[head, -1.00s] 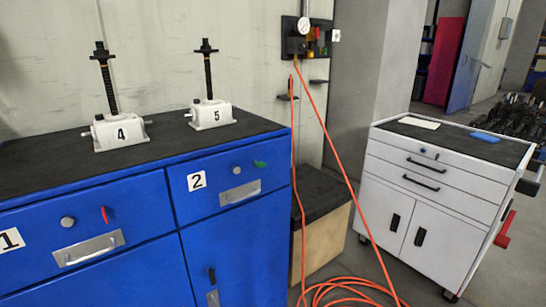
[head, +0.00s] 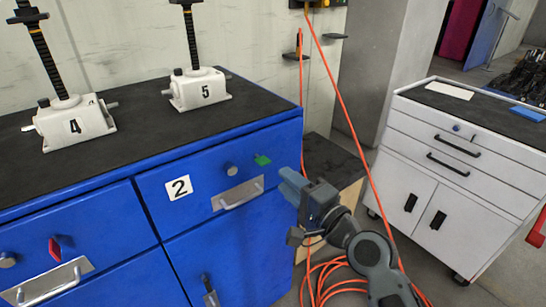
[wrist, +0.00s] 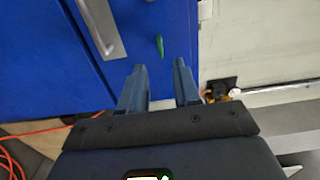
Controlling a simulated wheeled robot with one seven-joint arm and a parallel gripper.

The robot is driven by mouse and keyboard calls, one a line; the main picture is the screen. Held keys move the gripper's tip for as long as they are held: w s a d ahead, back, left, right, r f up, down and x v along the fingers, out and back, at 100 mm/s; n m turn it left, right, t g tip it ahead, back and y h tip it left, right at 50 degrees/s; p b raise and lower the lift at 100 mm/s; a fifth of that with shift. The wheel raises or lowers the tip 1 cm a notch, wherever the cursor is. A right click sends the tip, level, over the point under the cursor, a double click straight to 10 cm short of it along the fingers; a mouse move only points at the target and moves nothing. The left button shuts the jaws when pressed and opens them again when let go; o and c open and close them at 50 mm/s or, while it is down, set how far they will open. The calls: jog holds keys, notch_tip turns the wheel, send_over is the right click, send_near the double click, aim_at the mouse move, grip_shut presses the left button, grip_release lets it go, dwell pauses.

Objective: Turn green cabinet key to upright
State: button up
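The green key (head: 263,160) is on the front of the blue drawer marked 2, right of a round grey knob (head: 231,169) and above the drawer handle (head: 241,194). In the head view it lies tilted, closer to level than upright. It also shows in the wrist view (wrist: 160,45), just beyond the fingertips and between their lines. My gripper (head: 288,182) is to the right of the key in the head view, apart from it. In the wrist view its two fingers (wrist: 160,68) stand apart with nothing between them.
The blue cabinet (head: 90,207) carries screw jacks 4 (head: 75,124) and 5 (head: 200,90) on its black top. A red key (head: 55,250) is on the left drawer. An orange hose (head: 345,115) hangs behind my arm. A white tool cart (head: 455,150) stands at the right.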

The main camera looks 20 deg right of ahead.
aim_at(267, 164)
jog(key=w, duration=0.2)
jog(key=w+a, duration=0.1)
jog(key=w, duration=0.2)
jog(key=w+p, duration=0.1)
jog(key=w, duration=0.1)
jog(key=shift+w+a, duration=0.2)
jog(key=shift+a, duration=0.05)
grip_shut()
